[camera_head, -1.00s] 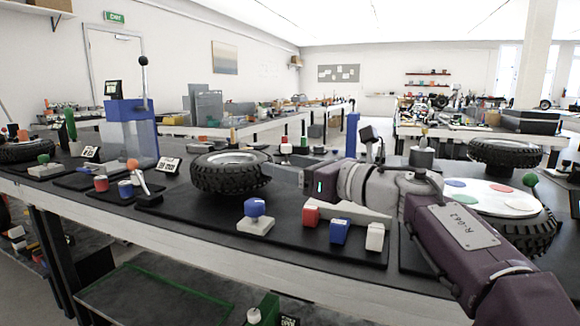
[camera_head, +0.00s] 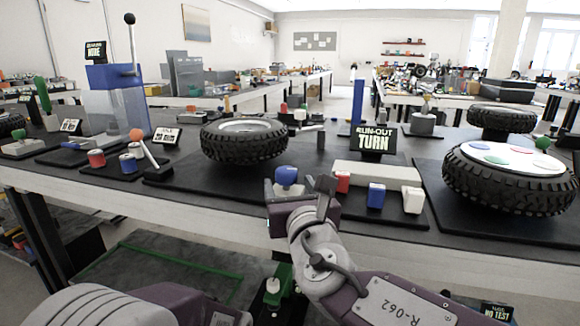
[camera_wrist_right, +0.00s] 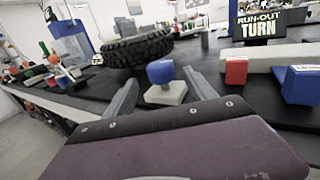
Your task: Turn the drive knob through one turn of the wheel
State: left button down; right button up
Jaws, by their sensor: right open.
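The drive knob (camera_head: 287,176) is a blue cap on a pale grey block. It stands on a black mat in front of the wheel (camera_head: 244,149), a black tyre lying flat with a grey rim. In the right wrist view the blue knob (camera_wrist_right: 161,72) shows between the two open grey fingers (camera_wrist_right: 163,88). The fingers appear apart from the knob. A "RUN-OUT TURN" sign (camera_head: 374,141) stands behind. My left gripper is not in view.
Red (camera_head: 342,182), blue (camera_head: 375,196) and white (camera_head: 412,200) blocks stand right of the knob before a long pale block (camera_head: 377,174). Another tyre (camera_head: 510,183) with a white disc lies right.

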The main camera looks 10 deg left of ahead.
aim_at(284, 168)
jog(key=shift+s+r, duration=0.15)
jog(key=shift+s, duration=0.05)
jog(key=shift+d+r, duration=0.1)
jog(key=shift+d, duration=0.05)
jog(key=shift+w, duration=0.25)
jog(key=x, duration=0.8)
jog(key=shift+w, duration=0.25)
